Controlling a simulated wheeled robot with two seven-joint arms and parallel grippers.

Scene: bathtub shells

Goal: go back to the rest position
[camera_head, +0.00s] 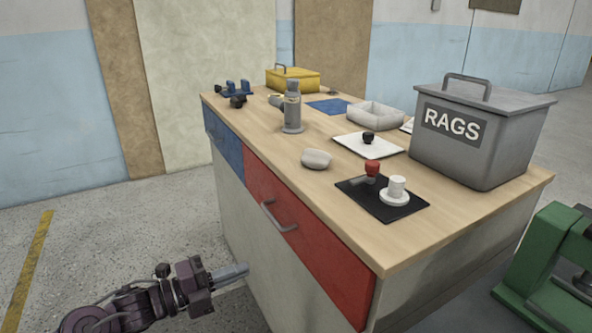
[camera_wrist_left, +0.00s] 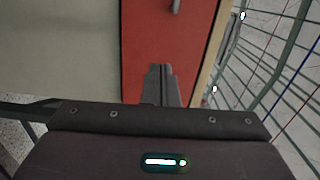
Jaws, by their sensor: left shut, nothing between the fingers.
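My left gripper (camera_head: 236,273) is low in front of the workbench, at the lower left of the head view. Its fingers are shut with nothing between them, and they point toward the bench front. In the left wrist view the closed fingers (camera_wrist_left: 161,84) show against the red drawer front (camera_wrist_left: 168,45). The gripper is apart from the drawer's handle (camera_head: 277,216), which lies higher and to the right in the head view. My right gripper is not in either view.
A green machine (camera_head: 545,260) stands at right. Floor (camera_head: 110,235) at left is clear.

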